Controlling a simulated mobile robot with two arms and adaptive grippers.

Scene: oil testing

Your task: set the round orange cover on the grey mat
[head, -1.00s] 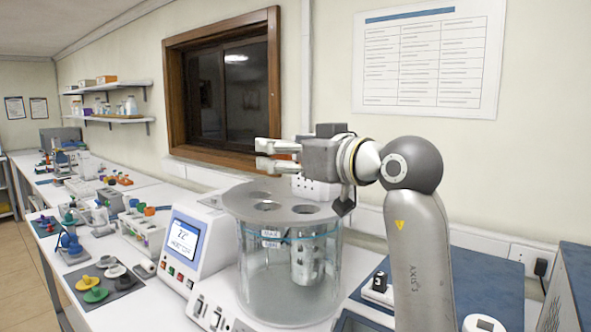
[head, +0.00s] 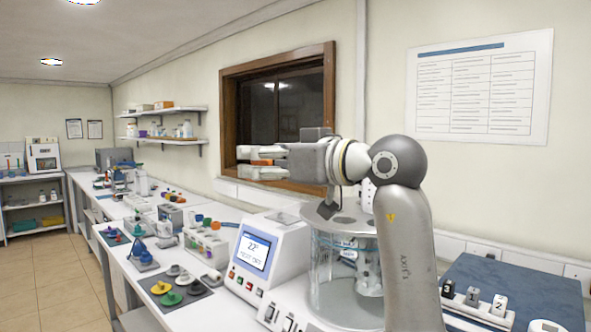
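A grey mat (head: 195,297) lies on the white bench at the lower left, with yellow, green and grey round covers on it. My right gripper (head: 262,162) is raised in front of the window, fingers pointing left. A small orange piece, which looks like the round orange cover (head: 262,161) seen edge-on, shows between its fingers; most of it is hidden by them. The gripper is well above and to the right of the mat. My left gripper is not in view.
An instrument with a blue screen (head: 256,252) and a clear glass bath (head: 335,272) stand right of the mat. Racks with coloured caps (head: 205,243) stand behind it. A second dark mat (head: 117,240) holds small coloured pieces. The floor at left is clear.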

